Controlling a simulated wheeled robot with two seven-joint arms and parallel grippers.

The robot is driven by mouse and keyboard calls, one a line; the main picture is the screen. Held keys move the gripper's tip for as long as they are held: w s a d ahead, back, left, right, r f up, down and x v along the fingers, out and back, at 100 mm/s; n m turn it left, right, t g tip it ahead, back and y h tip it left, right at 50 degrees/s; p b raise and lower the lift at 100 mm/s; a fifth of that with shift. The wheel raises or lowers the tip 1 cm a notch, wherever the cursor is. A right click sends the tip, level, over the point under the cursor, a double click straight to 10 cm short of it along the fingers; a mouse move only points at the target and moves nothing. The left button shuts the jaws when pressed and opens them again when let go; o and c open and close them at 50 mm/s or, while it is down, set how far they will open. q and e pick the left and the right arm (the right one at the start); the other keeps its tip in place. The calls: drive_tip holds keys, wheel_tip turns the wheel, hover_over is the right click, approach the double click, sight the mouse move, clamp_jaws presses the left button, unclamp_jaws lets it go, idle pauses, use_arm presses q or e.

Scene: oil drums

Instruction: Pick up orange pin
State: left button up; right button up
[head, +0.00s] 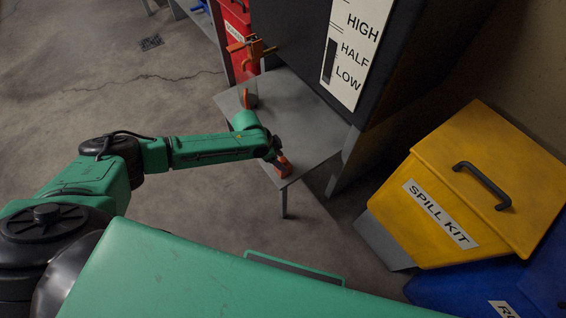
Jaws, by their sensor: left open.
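A small orange-red piece (283,168), which looks like the orange pin, is at the near corner of the grey stand (312,140). My left arm reaches in from the left over the stand. My left gripper (273,154) is dark and small in the head view, at the upper left of the piece and very close to it. It is open; I cannot tell whether it touches the piece. The wrist hides part of the stand. A second orange-and-grey item (250,99) shows beyond the wrist. My right gripper is not in view.
An orange tap (253,47) juts from the dark tank (289,31) above the stand. A level label (348,50) is on the tank. A yellow spill kit bin (440,205) stands at right, with blue bins below it. The floor at left is clear.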

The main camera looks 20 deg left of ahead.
use_arm(q)
clamp_jaws()
drive_tip(key=shift+r, duration=0.1)
